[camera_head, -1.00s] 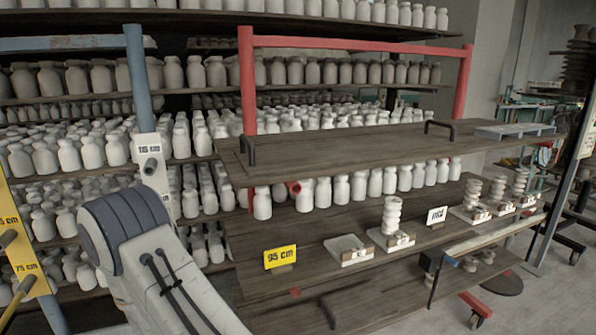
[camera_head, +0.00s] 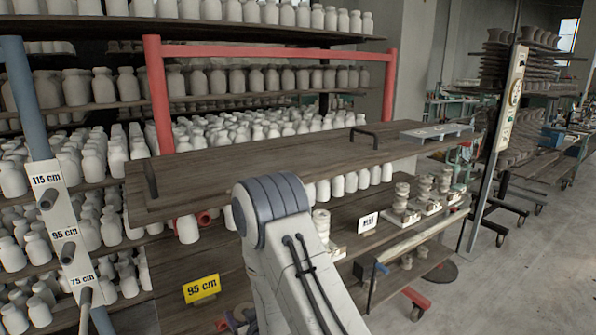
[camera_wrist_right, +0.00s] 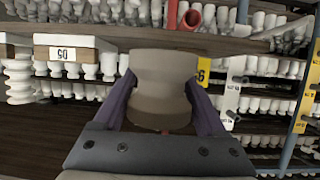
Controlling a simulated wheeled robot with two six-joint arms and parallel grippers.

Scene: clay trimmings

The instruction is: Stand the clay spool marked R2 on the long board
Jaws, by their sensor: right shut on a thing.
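My right gripper (camera_wrist_right: 163,92) is shut on a grey-brown clay spool (camera_wrist_right: 162,62), seen large in the wrist view between the purple fingers. No R2 mark is readable on it. In the head view my right arm rises in the middle, and only a small dark part of the gripper (camera_head: 240,319) shows low beside it; the held spool is not clear there. A long dark wooden board (camera_head: 270,160) with black handles lies across the upper level of the rack. Stacked clay spools (camera_head: 402,202) stand on small trays on the level below. My left gripper is not in view.
A grey slatted piece (camera_head: 436,132) lies on the board's far right end; its middle is bare. A red frame (camera_head: 160,95) stands behind. A yellow 95 cm sign (camera_head: 201,289) marks the lower shelf. White bottles crowd the racks behind. Open floor (camera_head: 510,270) lies right.

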